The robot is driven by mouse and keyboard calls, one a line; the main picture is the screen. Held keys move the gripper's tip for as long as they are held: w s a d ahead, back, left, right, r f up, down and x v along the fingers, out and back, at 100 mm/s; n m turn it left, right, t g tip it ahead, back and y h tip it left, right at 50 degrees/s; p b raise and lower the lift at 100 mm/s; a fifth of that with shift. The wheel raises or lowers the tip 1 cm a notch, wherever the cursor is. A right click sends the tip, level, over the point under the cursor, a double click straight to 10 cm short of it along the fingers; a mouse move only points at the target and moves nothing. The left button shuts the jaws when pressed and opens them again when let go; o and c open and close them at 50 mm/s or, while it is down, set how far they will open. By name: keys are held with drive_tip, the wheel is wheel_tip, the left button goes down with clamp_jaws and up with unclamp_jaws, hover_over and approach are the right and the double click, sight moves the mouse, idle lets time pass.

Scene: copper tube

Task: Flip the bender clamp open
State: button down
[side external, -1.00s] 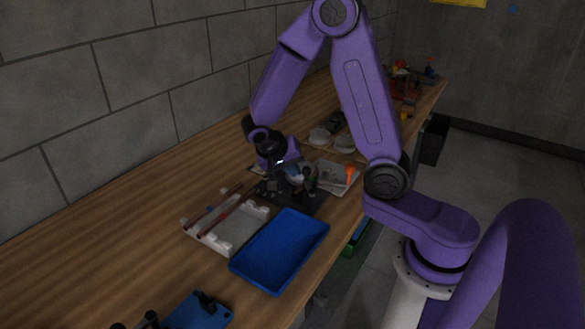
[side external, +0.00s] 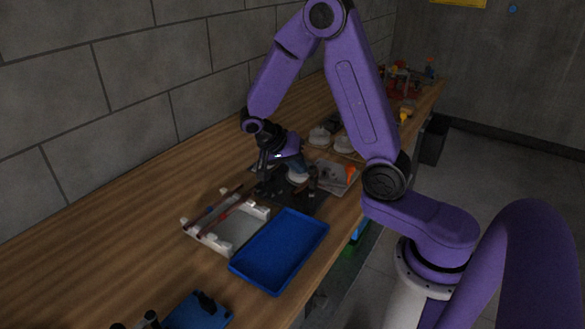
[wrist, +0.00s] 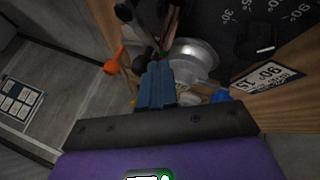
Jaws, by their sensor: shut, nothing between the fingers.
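The bender stands on a dark base plate (side external: 305,203) on the bench, right of the tube rack. In the wrist view its round silver former (wrist: 193,60) and the black plate with angle marks (wrist: 265,22) show close up. My gripper (wrist: 158,72) is shut and empty, with its blue-grey fingers pressed together beside the former. In the side view my gripper (side external: 296,168) is low over the bender and covers part of it. The clamp itself is too dark and hidden to make out, so I cannot tell whether the fingers touch it.
A white rack (side external: 235,229) with reddish tubes lies left of the bender. An empty blue tray (side external: 281,250) is in front. A grey tray (side external: 338,174) with an orange-tipped thing is at the right. An orange handle (wrist: 113,63) shows in the wrist view.

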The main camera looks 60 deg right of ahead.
drive_tip(key=m, duration=0.1)
drive_tip(key=d+m+g+y, duration=0.1)
drive_tip(key=shift+s+d+m+g, duration=0.15)
drive_tip(key=shift+s+m+g, duration=0.15)
drive_tip(key=shift+s+m, duration=0.1)
drive_tip(key=shift+s+d+m+g+y, duration=0.3)
drive_tip(key=shift+m+g+y, duration=0.05)
drive_tip(key=shift+m, duration=0.45)
drive_tip(key=shift+s+d+m+g+y, duration=0.25)
drive_tip(key=shift+s+m+g+y, duration=0.1)
drive_tip(key=shift+m, duration=0.45)
drive_tip(key=shift+w, duration=0.5)
drive_tip(key=w, duration=0.3)
drive_tip(key=shift+w, duration=0.25)
drive_tip(key=v, duration=0.9)
drive_tip(key=shift+a+r, duration=0.25)
drive_tip(key=shift+r, duration=0.15)
drive_tip(key=shift+a, duration=0.1)
